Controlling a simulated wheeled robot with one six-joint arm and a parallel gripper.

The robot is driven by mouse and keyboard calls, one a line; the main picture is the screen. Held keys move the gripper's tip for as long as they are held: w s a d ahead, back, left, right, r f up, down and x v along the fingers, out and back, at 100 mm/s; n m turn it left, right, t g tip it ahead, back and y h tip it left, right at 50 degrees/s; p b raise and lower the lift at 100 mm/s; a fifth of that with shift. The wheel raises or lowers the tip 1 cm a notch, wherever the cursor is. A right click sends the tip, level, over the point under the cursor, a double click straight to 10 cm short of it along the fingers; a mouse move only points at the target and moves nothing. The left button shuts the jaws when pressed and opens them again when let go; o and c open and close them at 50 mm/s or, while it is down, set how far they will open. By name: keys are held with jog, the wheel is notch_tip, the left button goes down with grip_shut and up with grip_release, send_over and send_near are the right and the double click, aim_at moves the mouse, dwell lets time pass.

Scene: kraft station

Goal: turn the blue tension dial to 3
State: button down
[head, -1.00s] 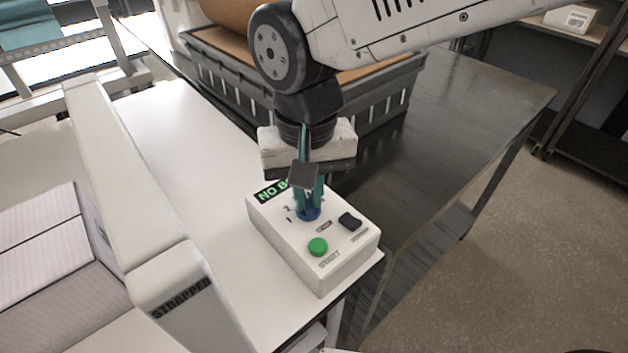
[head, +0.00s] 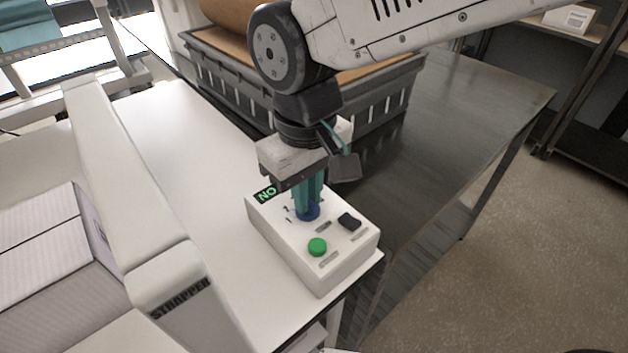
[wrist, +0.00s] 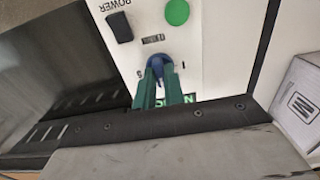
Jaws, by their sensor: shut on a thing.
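The blue tension dial (head: 308,212) sits on top of the white control box (head: 290,243), between the display and the green button. My gripper (head: 308,207) points straight down with its green fingers shut on the dial. In the wrist view the fingers (wrist: 162,80) close around the blue dial (wrist: 160,64) from both sides. The fingers and gripper body cover most of the dial's scale, so I cannot read its setting.
On the box are a green button (head: 317,247), a black power switch (head: 349,221) and a partly hidden display (head: 266,194). The strapper's white arch (head: 130,190) stands left. A grey crate (head: 385,100) stands behind on the dark table (head: 460,110).

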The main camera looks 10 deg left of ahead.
jog(key=c, duration=1.5)
grip_release()
notch_tip(320, 180, up, 8)
jog(key=shift+f, duration=0.1)
jog(key=s+d+f+m, duration=0.1)
jog(key=s+d+m, duration=0.1)
jog(key=d, duration=0.9)
jog(key=s+d+f+m+t, duration=0.1)
jog(key=d+m, duration=0.3)
jog(key=d, duration=0.7)
jog(key=s+d+f+m, duration=0.1)
jog(key=s+d+m, duration=0.2)
jog(key=d, duration=0.8)
jog(key=shift+f+m, duration=0.35)
jog(key=shift+m, duration=0.15)
